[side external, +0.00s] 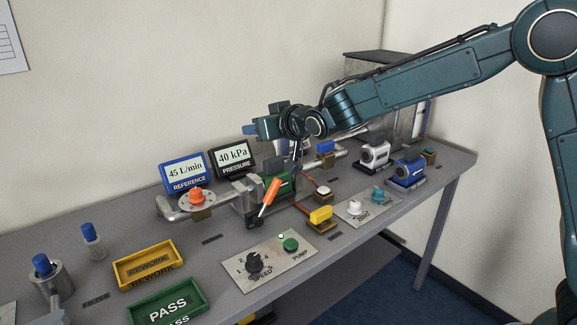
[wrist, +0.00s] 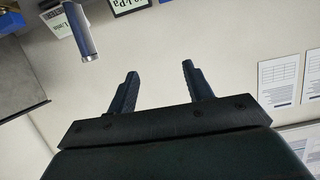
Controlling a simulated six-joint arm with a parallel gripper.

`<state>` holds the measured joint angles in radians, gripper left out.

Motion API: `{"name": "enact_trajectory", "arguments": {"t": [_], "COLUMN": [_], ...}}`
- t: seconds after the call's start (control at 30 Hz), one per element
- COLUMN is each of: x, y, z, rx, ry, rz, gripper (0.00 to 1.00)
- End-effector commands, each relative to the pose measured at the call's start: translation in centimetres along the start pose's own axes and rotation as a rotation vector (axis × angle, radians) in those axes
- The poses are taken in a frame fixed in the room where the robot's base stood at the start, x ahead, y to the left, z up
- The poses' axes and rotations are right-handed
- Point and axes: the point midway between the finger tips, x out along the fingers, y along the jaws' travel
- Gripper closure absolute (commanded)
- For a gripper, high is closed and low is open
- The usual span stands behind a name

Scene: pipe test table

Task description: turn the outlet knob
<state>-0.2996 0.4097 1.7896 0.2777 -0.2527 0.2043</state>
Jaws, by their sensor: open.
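None of the knobs carries a readable outlet label, so I cannot tell which is the outlet knob. An orange round knob (side external: 196,197) sits on the pipe at the left. A yellow handle (side external: 321,214) and a blue handle (side external: 325,147) are on other fittings. A white knob (side external: 355,207) and a teal knob (side external: 378,194) stand on a small plate. My gripper (side external: 264,118) is above the pipework, apart from all of these, and points toward the wall. In the wrist view its fingers (wrist: 160,75) are spread with nothing between them.
The blue reference (side external: 186,172) and black pressure (side external: 233,159) displays stand behind. A speed and pump panel (side external: 270,262), yellow rework tray (side external: 149,264) and green pass tray (side external: 168,302) lie in front.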

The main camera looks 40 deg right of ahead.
Motion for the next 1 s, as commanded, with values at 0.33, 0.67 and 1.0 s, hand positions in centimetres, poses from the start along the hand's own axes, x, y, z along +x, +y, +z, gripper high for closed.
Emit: {"name": "enact_trajectory", "arguments": {"t": [0.33,0.67,1.0], "x": [7.4,11.6,12.3], "y": [-5.8,-10.9,-12.2], "z": [3.2,7.4,8.6], "rx": [-0.027,-0.051,-0.057], "ry": [0.166,0.309,0.352], "rz": [-0.059,-0.129,-0.152], "gripper": [0.49,0.49,0.49]}}
